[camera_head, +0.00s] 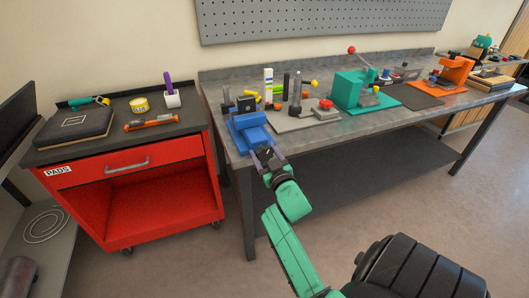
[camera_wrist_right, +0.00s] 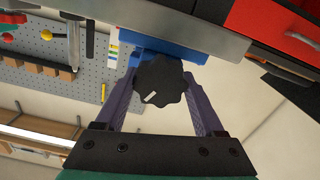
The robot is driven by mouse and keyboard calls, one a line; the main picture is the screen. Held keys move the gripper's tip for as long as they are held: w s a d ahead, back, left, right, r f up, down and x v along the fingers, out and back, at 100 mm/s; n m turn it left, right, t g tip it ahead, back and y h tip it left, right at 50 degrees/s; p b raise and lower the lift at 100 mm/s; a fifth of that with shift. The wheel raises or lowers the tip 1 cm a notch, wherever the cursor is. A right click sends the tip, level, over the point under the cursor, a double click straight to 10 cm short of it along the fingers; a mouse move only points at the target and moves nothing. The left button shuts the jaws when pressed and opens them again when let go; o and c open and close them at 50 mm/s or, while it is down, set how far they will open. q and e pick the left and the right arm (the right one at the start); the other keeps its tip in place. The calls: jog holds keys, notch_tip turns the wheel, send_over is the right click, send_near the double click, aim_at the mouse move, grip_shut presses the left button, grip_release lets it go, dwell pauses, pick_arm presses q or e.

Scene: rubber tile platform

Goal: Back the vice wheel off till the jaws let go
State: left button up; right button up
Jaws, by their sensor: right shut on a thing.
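The blue vice (camera_head: 248,131) stands at the near left corner of the workbench, and part of its blue body (camera_wrist_right: 170,48) shows in the right wrist view. Its wheel is a black lobed knob (camera_wrist_right: 159,80) with a white mark that points to the lower left in that view. My right gripper (camera_head: 266,152) is at the front of the vice. In the right wrist view its purple fingers (camera_wrist_right: 160,95) stand on either side of the knob and are shut on it. Whether the vice jaws hold anything is too small to tell. My left gripper is not in view.
A red cart (camera_head: 190,160) stands left of the workbench (camera_head: 225,88), with a dark case (camera_head: 75,127), a yellow tin and tools on top. A green machine (camera_head: 350,88) and an orange one (camera_head: 455,70) stand farther right on the bench. Open floor lies in front.

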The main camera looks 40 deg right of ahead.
jog(key=n, duration=0.2)
jog(key=shift+n, duration=0.3)
jog(key=n, duration=0.3)
jog(key=shift+n, duration=0.3)
jog(key=n, duration=0.6)
jog(key=shift+w+a+b, duration=0.1)
jog(key=shift+b, duration=0.25)
jog(key=n, duration=0.6)
jog(key=shift+n+b, duration=0.4)
jog(key=n, duration=0.3)
jog(key=shift+n, duration=1.6)
